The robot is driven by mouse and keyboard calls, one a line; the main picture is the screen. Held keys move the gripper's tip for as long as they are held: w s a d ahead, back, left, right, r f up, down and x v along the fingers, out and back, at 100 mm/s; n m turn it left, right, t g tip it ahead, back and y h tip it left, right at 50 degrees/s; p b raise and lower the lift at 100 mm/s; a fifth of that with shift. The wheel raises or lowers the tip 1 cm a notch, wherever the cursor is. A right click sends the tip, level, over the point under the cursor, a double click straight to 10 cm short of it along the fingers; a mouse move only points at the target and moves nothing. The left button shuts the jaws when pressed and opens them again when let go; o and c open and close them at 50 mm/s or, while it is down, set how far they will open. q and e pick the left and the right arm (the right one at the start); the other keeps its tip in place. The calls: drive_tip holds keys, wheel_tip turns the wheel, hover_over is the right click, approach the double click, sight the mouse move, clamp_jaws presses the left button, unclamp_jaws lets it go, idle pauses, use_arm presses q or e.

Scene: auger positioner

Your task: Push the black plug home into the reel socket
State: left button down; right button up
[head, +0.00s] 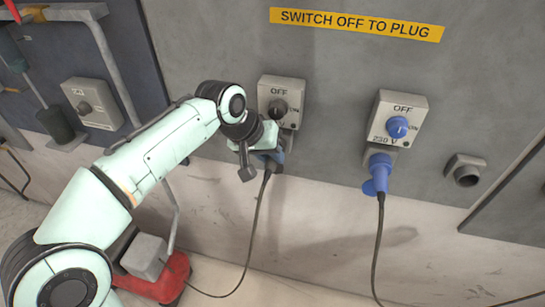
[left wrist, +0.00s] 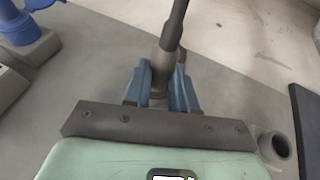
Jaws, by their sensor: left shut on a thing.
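My left gripper (head: 268,156) is at the lower edge of the left switched socket box (head: 278,89), which has a dark knob and an OFF label. The blue fingers also show in the left wrist view (left wrist: 162,88), shut on the black plug (left wrist: 166,68). The plug's dark cable (head: 258,215) hangs down from the gripper to the floor. The socket opening is hidden behind the gripper and wrist, so I cannot tell how deep the plug sits. No label that names the reel socket is readable. My right gripper is not in view.
A second switched socket box (head: 402,108) to the right has a blue knob and holds a blue plug (head: 378,174) with a hanging cable. A grey pipe stub (head: 465,170) sticks out farther right. A red object (head: 157,283) stands on the floor below my left arm.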

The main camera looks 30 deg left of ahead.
sight(266, 173)
use_arm(q)
drive_tip(key=c, duration=1.8)
unclamp_jaws()
clamp_jaws()
drive_tip(key=shift+s, duration=0.1)
drive_tip(key=shift+s, duration=0.1)
drive_tip(key=shift+s+d+b, duration=0.2)
drive_tip(key=shift+s+b, duration=0.2)
drive_tip(key=shift+s, duration=0.35)
drive_tip(key=shift+s+d+b, duration=0.15)
drive_tip(key=shift+s+b, duration=0.3)
drive_tip(key=shift+s, duration=0.25)
drive_tip(key=shift+s+d+b, duration=0.2)
drive_tip(key=shift+s+b, duration=0.2)
drive_tip(key=shift+s, duration=0.35)
